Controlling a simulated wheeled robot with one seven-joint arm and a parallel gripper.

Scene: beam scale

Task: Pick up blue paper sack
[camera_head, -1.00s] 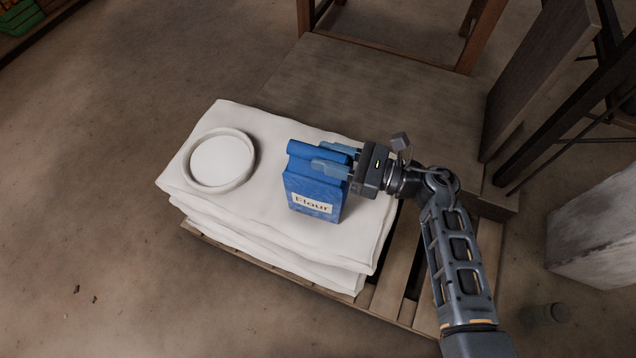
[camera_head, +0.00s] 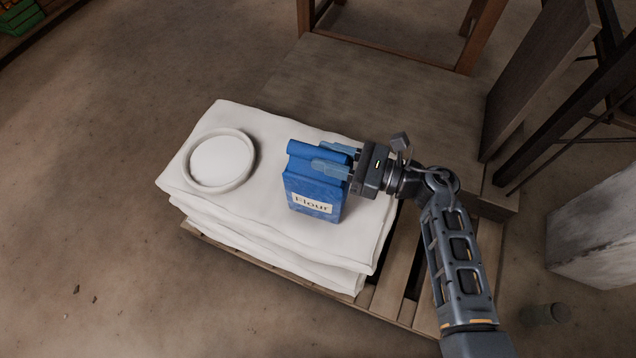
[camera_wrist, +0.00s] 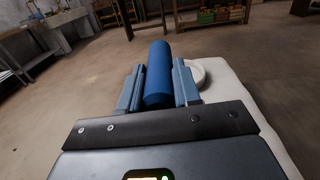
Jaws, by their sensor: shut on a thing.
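The blue paper sack (camera_head: 312,190), with a rolled top and a "Flour" label, stands upright on the white stacked sacks (camera_head: 262,240) in the head view. My gripper (camera_head: 334,158) reaches it from the right, with its fingers on either side of the sack's upper part. It is shut on the sack. In the wrist view the sack's blue rolled top (camera_wrist: 158,76) lies between the two fingers. The sack's lower part is hidden there. In the head view its base appears to be at the white surface; I cannot tell any gap.
A round white bowl (camera_head: 246,180) with white contents sits left of the sack on the white stack. A wooden pallet (camera_head: 385,300) lies underneath. A wooden platform (camera_head: 370,85) is behind, and a pale block (camera_head: 595,235) stands at the right.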

